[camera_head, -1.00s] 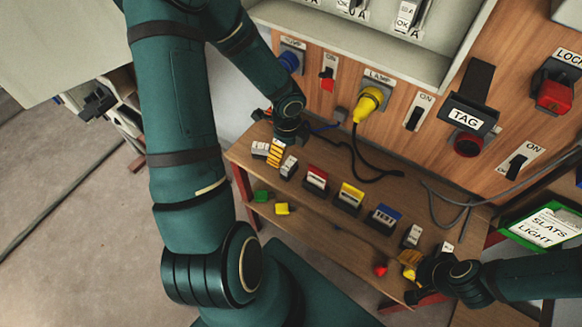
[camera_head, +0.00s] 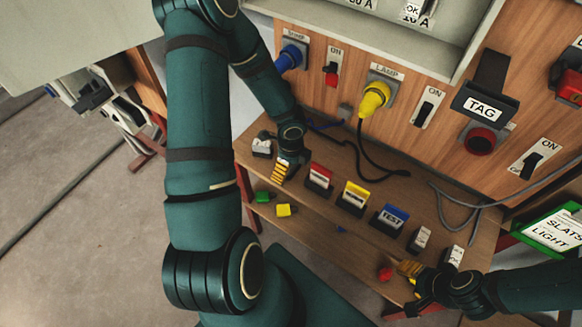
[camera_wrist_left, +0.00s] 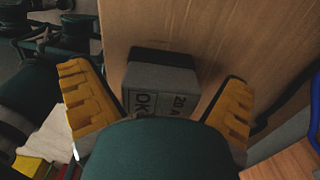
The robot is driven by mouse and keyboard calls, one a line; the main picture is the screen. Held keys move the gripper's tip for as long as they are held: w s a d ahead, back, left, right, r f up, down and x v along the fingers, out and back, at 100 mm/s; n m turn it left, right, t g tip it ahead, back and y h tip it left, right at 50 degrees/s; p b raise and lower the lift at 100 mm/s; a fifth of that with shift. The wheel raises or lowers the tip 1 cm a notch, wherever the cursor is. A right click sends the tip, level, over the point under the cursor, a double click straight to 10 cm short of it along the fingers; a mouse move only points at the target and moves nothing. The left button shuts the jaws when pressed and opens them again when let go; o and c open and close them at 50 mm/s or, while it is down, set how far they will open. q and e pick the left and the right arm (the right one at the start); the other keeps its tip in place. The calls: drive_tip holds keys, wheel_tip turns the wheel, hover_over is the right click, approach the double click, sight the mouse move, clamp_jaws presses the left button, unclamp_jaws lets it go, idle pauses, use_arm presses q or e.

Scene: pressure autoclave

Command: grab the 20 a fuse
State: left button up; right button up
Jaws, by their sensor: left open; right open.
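The 20 A fuse (camera_wrist_left: 160,88) is a grey block with a dark far end and a label that seems to read "20 A" and "OK", in the left wrist view. My left gripper (camera_wrist_left: 155,105) is open, with yellow fingers on either side of the fuse and gaps visible. My right gripper (camera_head: 405,275) is open at the bench's right front, close to a small red piece (camera_head: 385,273).
On the wooden bench (camera_head: 330,215) stand red (camera_head: 319,181), yellow (camera_head: 354,198) and blue TEST (camera_head: 389,220) blocks. White fuses stand at the left (camera_head: 262,147) and right (camera_head: 421,239). Black cables lie behind. Green (camera_head: 263,197) and yellow (camera_head: 284,210) pieces lie on the lower shelf.

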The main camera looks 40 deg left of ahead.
use_arm(q)
drive_tip(key=c, duration=1.3)
drive_tip(key=shift+r, duration=0.15)
